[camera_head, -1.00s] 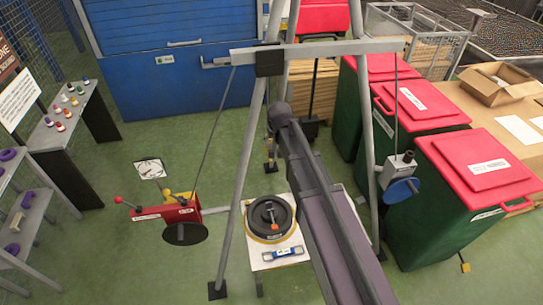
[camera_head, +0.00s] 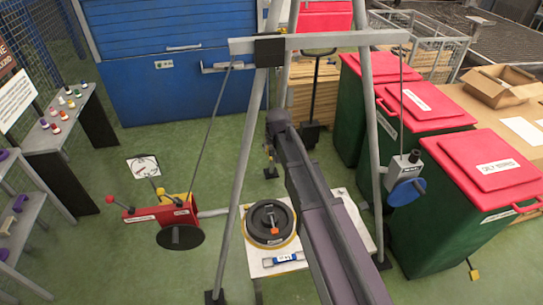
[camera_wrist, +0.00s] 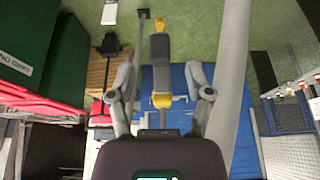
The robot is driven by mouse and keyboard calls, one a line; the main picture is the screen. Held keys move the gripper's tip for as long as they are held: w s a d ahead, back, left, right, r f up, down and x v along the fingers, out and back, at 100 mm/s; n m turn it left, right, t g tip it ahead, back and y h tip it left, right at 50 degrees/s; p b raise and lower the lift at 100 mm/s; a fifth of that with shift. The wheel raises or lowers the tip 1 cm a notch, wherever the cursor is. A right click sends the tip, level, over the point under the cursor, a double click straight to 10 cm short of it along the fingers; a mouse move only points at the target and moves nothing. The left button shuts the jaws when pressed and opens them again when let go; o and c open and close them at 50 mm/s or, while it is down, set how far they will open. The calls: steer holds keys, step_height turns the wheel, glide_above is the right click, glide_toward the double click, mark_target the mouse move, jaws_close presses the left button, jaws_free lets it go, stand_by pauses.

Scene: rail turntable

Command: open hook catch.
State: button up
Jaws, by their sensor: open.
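The hook catch is likely the yellow and dark grey fitting (camera_wrist: 159,47) in the middle of the wrist view. It lies between the two fingers of my gripper (camera_wrist: 160,74), with dark grey in its middle and yellow at both ends. The fingers stand apart, one on each side of it, with visible gaps. I cannot tell how its latch sits. In the head view only a small yellowish bit (camera_head: 269,151) shows beside the end of my arm, under the grey tripod crane (camera_head: 318,40). My gripper's fingers are largely hidden there.
A dark round weight (camera_head: 269,221) rests on a pale board (camera_head: 345,203) below. A red winch (camera_head: 160,212) is at the left, a grey box with a blue disc (camera_head: 406,190) at the right. Tripod legs stand close around my arm. Green bins (camera_head: 442,228) fill the right.

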mark_target(272, 150)
steer(key=shift+b+x, duration=1.45)
steer(key=shift+x, duration=0.45)
jaws_close()
